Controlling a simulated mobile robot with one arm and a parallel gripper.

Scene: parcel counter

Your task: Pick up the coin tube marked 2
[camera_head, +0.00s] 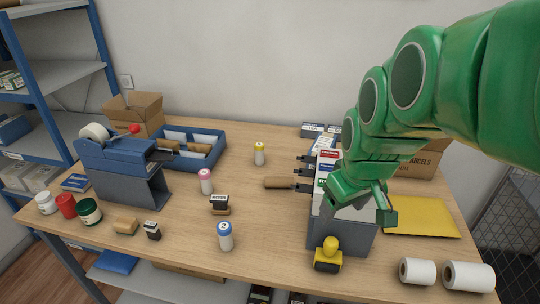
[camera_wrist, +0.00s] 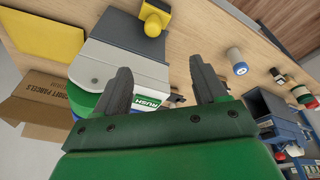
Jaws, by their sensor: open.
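Three white coin tubes stand upright and apart on the wooden table in the head view. One has a blue cap (camera_head: 225,237), one a pink cap (camera_head: 206,183) and one a yellow cap (camera_head: 259,155). The blue-capped tube's top bears a small mark that looks like a 2; marks on the others are too small to read. One blue-and-white tube shows in the wrist view (camera_wrist: 239,66). My gripper (camera_wrist: 160,88) is open and empty, above the grey-blue label holder (camera_head: 340,236), well right of the tubes in the head view.
A yellow-handled stamp (camera_head: 328,257) stands before the label holder. A black stamp (camera_head: 220,205) lies between the pink and blue tubes. A tape dispenser (camera_head: 125,170), jars and a blue tray (camera_head: 218,136) are left. White rolls (camera_head: 468,277) are front right.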

